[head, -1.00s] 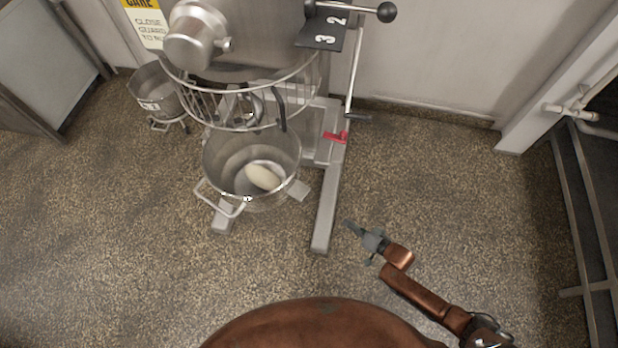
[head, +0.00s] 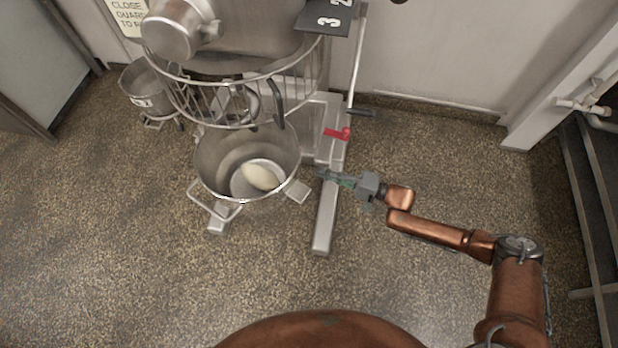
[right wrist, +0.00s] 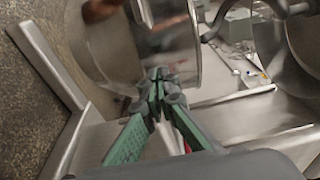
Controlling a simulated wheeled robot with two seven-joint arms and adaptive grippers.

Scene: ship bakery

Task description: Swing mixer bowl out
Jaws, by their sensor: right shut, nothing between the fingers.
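The steel mixer bowl (head: 222,150) stands low between the mixer's feet, below the wire guard (head: 200,98), with a pale lump of dough (head: 260,176) inside. A wire handle (head: 214,207) sticks out at its front left, and a flat bracket (head: 297,191) at its right. My right gripper (head: 322,173) is just right of the bowl, above the mixer's right foot, shut and empty. In the right wrist view its green-padded fingers (right wrist: 158,84) point at the shiny bowl wall (right wrist: 185,45); I cannot tell whether they touch it. My left gripper is not in view.
A red lever (head: 337,133) and a black-handled crank (head: 361,112) are on the mixer's right side. A second bowl (head: 146,100) stands behind at left. A rack (head: 590,190) stands at far right. The floor in front is free.

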